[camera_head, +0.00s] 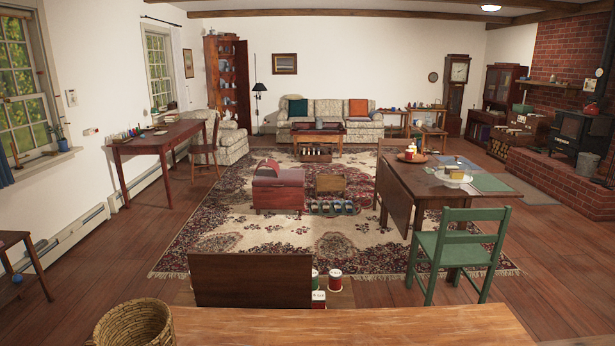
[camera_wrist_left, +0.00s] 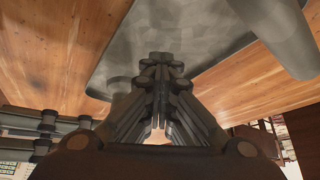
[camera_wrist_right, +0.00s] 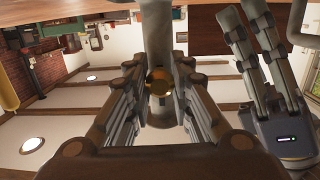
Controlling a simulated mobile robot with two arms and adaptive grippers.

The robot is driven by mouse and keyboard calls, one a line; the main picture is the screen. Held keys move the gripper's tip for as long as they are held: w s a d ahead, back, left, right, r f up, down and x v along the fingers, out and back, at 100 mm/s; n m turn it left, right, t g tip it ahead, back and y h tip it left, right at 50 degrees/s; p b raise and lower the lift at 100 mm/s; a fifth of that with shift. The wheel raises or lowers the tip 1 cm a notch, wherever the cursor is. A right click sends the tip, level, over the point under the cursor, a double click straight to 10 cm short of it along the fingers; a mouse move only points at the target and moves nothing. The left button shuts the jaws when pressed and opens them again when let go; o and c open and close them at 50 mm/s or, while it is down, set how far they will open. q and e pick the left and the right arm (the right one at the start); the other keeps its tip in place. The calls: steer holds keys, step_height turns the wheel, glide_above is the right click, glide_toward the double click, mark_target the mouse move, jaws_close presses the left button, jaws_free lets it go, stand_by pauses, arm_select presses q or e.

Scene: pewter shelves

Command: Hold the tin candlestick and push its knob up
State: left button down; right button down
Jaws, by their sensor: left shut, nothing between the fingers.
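The tin candlestick is a dull grey metal piece. Its upright tube (camera_wrist_right: 162,30) shows in the right wrist view, with a round brass-coloured knob (camera_wrist_right: 159,86) on its side. In the left wrist view its flat mottled base (camera_wrist_left: 150,35) lies on a wooden top, and its tube (camera_wrist_left: 275,30) is at the upper right. My right gripper (camera_wrist_right: 160,72) has a finger on either side of the tube and appears closed on it. My left gripper (camera_wrist_left: 161,66) is shut and empty over the base, beside the tube. The head view shows neither gripper nor the candlestick.
A wooden top (camera_head: 350,328) crosses the bottom of the head view, with a woven basket (camera_head: 135,325) at its left. Beyond it are a dark wooden panel (camera_head: 250,280), a green chair (camera_head: 460,245) and a patterned rug (camera_head: 215,220).

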arm_select(q)
steer(key=shift+s+a+f, duration=0.1)
steer(key=shift+s+f, duration=0.2)
steer(key=shift+f, duration=0.15)
arm_select(e)
steer(key=shift+a+r, duration=0.1)
steer(key=shift+r, duration=1.5)
steer(key=c, duration=1.3)
jaws_free()
steer(key=shift+f, duration=0.1)
steer(key=shift+s+a+r, duration=0.1)
steer(key=shift+s+r, duration=0.1)
steer(key=shift+s, duration=1.8)
steer(key=shift+s+r, duration=0.2)
steer(key=shift+s, duration=1.8)
arm_select(q)
steer(key=shift+r, duration=0.1)
steer(key=shift+w+r, duration=0.15)
steer(key=shift+r, duration=0.35)
steer(key=shift+w+r, duration=0.15)
steer(key=shift+r, duration=2.55)
arm_select(e)
steer(key=shift+w, duration=0.15)
